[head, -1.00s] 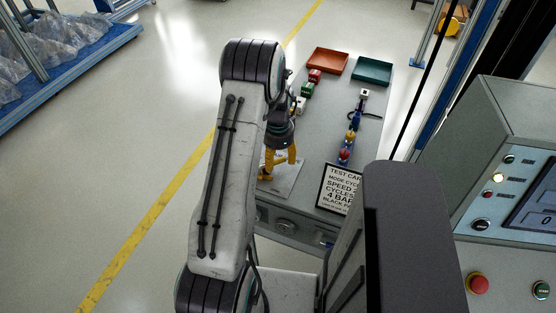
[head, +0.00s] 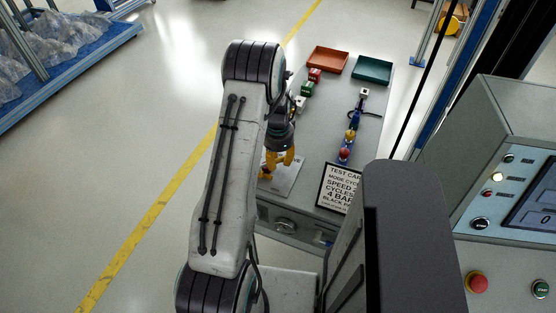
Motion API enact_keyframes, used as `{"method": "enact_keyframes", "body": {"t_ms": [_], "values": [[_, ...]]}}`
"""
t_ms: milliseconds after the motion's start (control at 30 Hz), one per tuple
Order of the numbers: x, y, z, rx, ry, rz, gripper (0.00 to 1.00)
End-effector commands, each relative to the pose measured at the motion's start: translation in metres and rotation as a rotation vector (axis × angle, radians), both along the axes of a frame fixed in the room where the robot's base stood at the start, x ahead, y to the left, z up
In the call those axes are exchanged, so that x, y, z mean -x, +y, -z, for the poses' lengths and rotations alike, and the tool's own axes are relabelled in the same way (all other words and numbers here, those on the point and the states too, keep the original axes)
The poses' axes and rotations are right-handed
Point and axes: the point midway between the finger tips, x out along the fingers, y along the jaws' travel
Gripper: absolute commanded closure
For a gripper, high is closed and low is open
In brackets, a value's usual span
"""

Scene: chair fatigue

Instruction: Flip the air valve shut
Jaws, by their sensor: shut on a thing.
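My gripper (head: 275,164) has yellow fingers and points down at the near left part of the grey bench. It is over a light grey plate (head: 289,178) on the bench top. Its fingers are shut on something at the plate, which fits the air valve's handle. The fingers and my arm hide the valve, so its shape and lever position cannot be made out.
A sign in a black frame (head: 340,188) stands to the right of the plate. Several small coloured parts stand in two rows behind. An orange tray (head: 327,61) and a green tray (head: 372,70) are at the far end. A control cabinet (head: 500,130) stands at right.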

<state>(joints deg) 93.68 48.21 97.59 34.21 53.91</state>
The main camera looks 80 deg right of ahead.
Motion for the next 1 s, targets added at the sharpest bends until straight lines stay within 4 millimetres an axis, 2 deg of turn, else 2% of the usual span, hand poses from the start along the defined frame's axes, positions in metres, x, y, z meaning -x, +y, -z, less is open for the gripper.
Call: {"method": "enact_keyframes", "body": {"t_ms": [33, 200, 567, 1000], "values": [[0.0, 0.0, 0.0, 0.0, 0.0, 0.0, 0.85], [0.0, 0.0, 0.0, 0.0, 0.0, 0.0, 1.0], [-0.002, -0.003, 0.002, 0.0, 0.0, -0.051, 1.0], [-0.017, -0.021, 0.003, 0.001, 0.0, -0.383, 1.0]]}}
